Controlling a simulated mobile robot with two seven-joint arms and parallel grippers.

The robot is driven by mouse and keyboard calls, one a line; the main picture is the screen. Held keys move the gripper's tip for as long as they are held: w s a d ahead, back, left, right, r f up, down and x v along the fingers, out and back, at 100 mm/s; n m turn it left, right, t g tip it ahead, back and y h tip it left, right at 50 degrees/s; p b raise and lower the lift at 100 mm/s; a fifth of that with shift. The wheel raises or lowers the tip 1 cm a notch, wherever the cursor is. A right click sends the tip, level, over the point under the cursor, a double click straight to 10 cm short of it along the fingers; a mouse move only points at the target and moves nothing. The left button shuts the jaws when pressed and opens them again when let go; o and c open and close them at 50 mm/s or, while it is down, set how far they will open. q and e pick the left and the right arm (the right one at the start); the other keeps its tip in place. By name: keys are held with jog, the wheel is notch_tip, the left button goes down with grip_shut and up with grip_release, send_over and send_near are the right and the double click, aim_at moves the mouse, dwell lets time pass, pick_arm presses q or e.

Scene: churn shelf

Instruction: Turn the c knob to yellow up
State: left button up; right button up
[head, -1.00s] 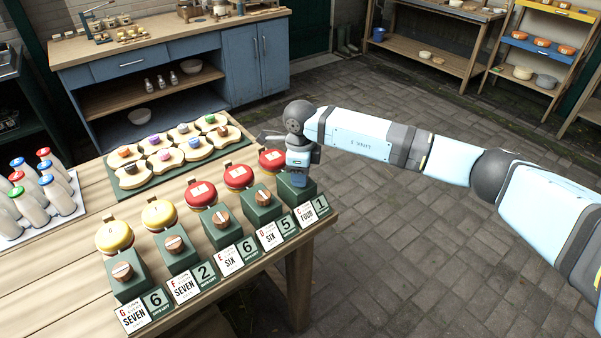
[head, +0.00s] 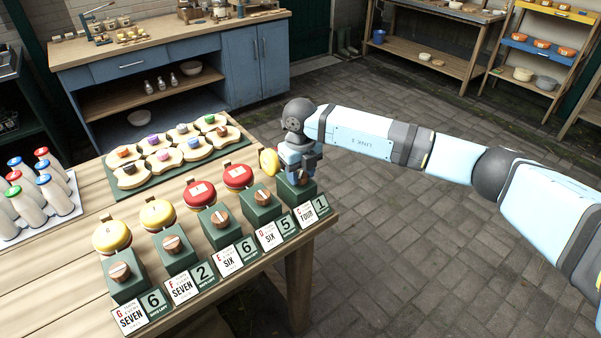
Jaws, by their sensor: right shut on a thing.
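The c knob's green box (head: 297,195) is the rightmost of the row, behind the card reading FOUR (head: 305,212). My right gripper (head: 301,178) is down on it and shut on the c knob, which the fingers hide. The c knob's disc (head: 269,161) stands on edge just left of the gripper, with a yellow face showing. The other knobs (head: 121,271) sit on their boxes to the left. Of their discs, two (head: 112,236) show yellow up and two (head: 238,176) show red up. My left gripper is not in view.
A green board (head: 180,158) with several shaped wooden pieces lies behind the discs. Bottles (head: 30,208) stand in a white tray at the far left. The table's right edge is close to the c box. Open paving lies to the right.

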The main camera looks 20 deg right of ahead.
aim_at(300, 175)
jog(key=m, duration=0.3)
jog(key=shift+m, duration=0.4)
jog(key=shift+r+m+p, duration=0.1)
jog(key=shift+m+p, duration=0.2)
jog(key=shift+m, duration=1.7)
jog(key=o, duration=0.9)
notch_tip(300, 175, up, 14)
jog(key=shift+f+b, duration=0.15)
jog(key=shift+b, duration=0.35)
